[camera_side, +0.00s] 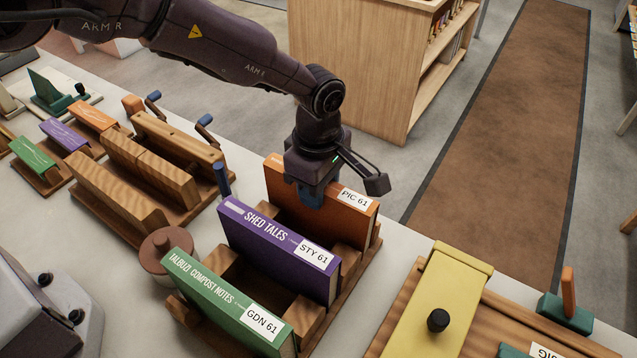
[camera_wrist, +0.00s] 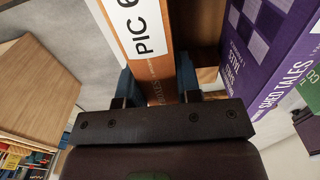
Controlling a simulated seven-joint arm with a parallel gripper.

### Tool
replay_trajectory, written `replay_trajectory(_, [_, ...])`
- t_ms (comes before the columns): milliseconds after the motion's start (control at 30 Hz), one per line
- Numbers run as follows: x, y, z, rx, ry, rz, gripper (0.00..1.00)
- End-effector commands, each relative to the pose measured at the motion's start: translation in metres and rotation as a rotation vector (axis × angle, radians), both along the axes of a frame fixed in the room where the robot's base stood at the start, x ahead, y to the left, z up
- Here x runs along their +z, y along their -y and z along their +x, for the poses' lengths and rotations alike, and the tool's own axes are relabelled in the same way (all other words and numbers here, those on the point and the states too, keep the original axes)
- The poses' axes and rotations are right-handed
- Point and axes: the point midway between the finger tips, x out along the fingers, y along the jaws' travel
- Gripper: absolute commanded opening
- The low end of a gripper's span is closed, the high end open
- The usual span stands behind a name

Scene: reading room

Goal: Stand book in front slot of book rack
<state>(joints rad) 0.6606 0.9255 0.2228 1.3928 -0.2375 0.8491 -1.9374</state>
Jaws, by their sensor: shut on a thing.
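An orange book (camera_side: 290,205) with the label PIC 61 stands upright at the far end of the wooden book rack (camera_side: 350,258). My gripper (camera_side: 312,196) is shut on its upper edge from above. In the wrist view, the fingers of my gripper (camera_wrist: 156,88) lie on both sides of the orange book (camera_wrist: 162,66). A purple book (camera_side: 265,240), SHED TALES, stands in the middle of the rack. A green book (camera_side: 210,300) stands at the near end. The orange book's lower edge is partly hidden, so I cannot tell whether it rests fully on the rack.
A brown round knob-like object (camera_side: 166,250) sits left of the rack. Another wooden rack (camera_side: 150,165) is farther left. A yellow box (camera_side: 440,300) with a black knob stands at right. A wooden bookcase (camera_side: 350,70) stands behind the table.

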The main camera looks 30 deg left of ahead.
Motion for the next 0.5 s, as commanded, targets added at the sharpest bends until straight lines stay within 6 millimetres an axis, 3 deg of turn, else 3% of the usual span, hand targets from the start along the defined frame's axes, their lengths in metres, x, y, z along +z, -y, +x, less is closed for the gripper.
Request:
replay_trajectory(267, [-0.0014, 0.0004, 0.0006, 0.0, 0.002, -0.001, 0.0])
replay_trajectory(300, [-0.0014, 0.0004, 0.0007, 0.0, 0.002, -0.001, 0.39])
replay_trajectory(400, [-0.0015, 0.0003, 0.0006, 0.0, 0.002, -0.001, 0.62])
replay_trajectory(500, [-0.0016, 0.0002, 0.0004, 0.0, 0.001, -0.001, 0.62])
